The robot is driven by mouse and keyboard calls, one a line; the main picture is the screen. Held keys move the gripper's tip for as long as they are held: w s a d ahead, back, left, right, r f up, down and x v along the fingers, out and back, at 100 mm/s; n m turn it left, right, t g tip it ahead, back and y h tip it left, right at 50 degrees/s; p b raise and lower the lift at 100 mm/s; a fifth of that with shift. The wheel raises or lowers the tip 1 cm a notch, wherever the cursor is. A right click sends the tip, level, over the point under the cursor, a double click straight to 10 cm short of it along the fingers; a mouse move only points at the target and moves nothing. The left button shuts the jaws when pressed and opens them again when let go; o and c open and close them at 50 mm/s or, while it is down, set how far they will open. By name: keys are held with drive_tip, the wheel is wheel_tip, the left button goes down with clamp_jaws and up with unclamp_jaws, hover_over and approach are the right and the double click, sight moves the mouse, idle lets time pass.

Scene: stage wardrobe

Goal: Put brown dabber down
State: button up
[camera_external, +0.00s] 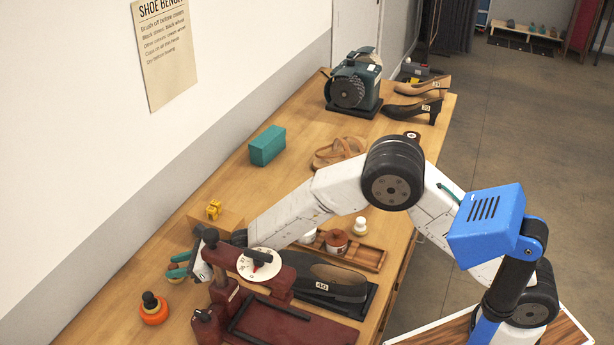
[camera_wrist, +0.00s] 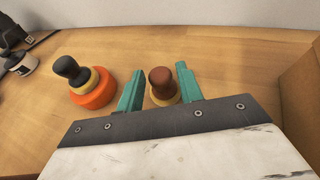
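The brown dabber (camera_wrist: 161,79), with a brown knob and a yellowish lower part, stands upright between the two teal fingers of my gripper (camera_wrist: 159,70) in the wrist view. A narrow strip of wood shows between it and the left finger, and the right finger is close beside it. The fingers look spread around it rather than closed. Its lowest part is hidden by my wrist. In the external view my gripper (camera_external: 179,265) is low over the workbench (camera_external: 225,185) at the left, and the dabber is barely visible there.
An orange dabber with a black knob (camera_external: 154,309) stands close by, left of my fingers in the wrist view (camera_wrist: 92,88). A cardboard box (camera_wrist: 303,85) is to the right. A maroon press (camera_external: 285,325), a black shoe (camera_external: 335,277) and a wooden tray (camera_external: 373,257) lie near my arm.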

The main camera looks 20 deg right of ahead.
drive_tip(key=shift+o, duration=0.3)
drive_tip(key=shift+r, duration=0.15)
drive_tip(key=shift+s+d+r, duration=0.1)
drive_tip(key=shift+d+r, duration=0.05)
drive_tip(key=shift+d, duration=0.05)
drive_tip(key=v, duration=1.1)
drive_tip(key=shift+d, duration=0.25)
drive_tip(key=shift+s, duration=0.1)
drive_tip(key=s+d+r+n+g+y, duration=0.1)
drive_tip(key=s+d+r+n+g, duration=0.25)
drive_tip(key=d+r+n, duration=1.3)
drive_tip(key=s+d+f+n+h, duration=0.1)
drive_tip(key=s+d+h, duration=0.3)
drive_tip(key=d, duration=1)
drive_tip(key=s+d+n+h, duration=0.3)
drive_tip(key=s+d+h, duration=0.2)
drive_tip(key=d, duration=1)
drive_tip(key=s+d+f+n+h, duration=0.1)
drive_tip(key=s+d+h, duration=0.3)
drive_tip(key=s+d, duration=0.6)
drive_tip(key=d+n, duration=0.1)
drive_tip(key=d, duration=0.4)
drive_tip(key=shift+d+f, duration=0.15)
drive_tip(key=shift+f, duration=0.2)
